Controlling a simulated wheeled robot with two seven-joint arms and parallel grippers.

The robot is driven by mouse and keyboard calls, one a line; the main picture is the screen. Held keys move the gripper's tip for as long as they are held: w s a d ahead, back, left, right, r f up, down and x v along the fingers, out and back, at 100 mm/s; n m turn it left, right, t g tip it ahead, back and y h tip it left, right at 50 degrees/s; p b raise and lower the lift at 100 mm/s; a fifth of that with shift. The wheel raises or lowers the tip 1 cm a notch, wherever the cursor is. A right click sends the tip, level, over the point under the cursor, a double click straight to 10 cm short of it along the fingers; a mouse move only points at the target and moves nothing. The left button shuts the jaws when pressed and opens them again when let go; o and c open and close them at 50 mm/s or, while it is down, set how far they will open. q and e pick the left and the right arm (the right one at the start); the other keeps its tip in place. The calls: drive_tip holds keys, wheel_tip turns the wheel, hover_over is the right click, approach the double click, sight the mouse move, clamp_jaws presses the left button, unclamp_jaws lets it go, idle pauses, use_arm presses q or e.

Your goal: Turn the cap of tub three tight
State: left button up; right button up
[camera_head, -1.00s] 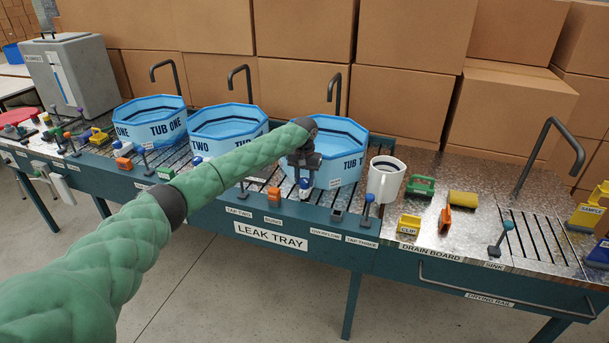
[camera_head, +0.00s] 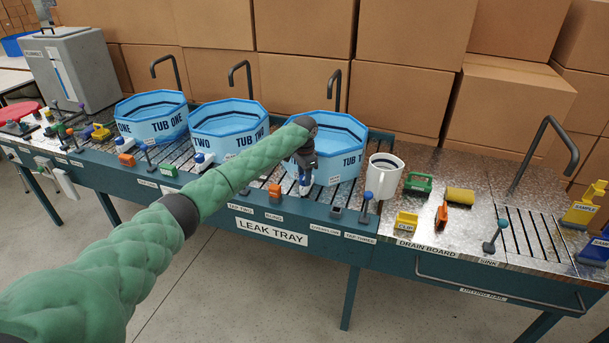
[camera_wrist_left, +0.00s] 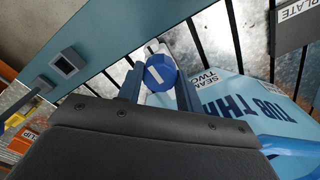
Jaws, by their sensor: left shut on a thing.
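Tub three (camera_head: 341,160) is a light blue octagonal tub on the right of the three tubs, partly hidden behind my left gripper. It also shows in the left wrist view (camera_wrist_left: 235,105). Its cap (camera_wrist_left: 160,72) is round and blue with a white bar across its face, on a white body at the front of the tub. My left gripper (camera_wrist_left: 160,85) is shut on the cap, one finger on each side. In the head view my left gripper (camera_head: 304,175) points down in front of tub three. My right gripper is not in view.
A white mug (camera_head: 383,178) stands close to the right of tub three. A blue-knobbed tap lever (camera_head: 367,205) and an orange clip (camera_head: 275,192) stand on the front rail. Tub two (camera_head: 228,130) is to the left. Cardboard boxes wall off the back.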

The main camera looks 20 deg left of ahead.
use_arm(q)
drive_tip(key=shift+m, duration=0.3)
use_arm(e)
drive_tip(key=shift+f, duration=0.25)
use_arm(q)
drive_tip(key=o, duration=1)
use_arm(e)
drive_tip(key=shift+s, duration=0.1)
use_arm(q)
drive_tip(key=shift+r, duration=0.35)
wheel_tip(320, 180, up, 7)
drive_tip(key=shift+b, duration=1.2)
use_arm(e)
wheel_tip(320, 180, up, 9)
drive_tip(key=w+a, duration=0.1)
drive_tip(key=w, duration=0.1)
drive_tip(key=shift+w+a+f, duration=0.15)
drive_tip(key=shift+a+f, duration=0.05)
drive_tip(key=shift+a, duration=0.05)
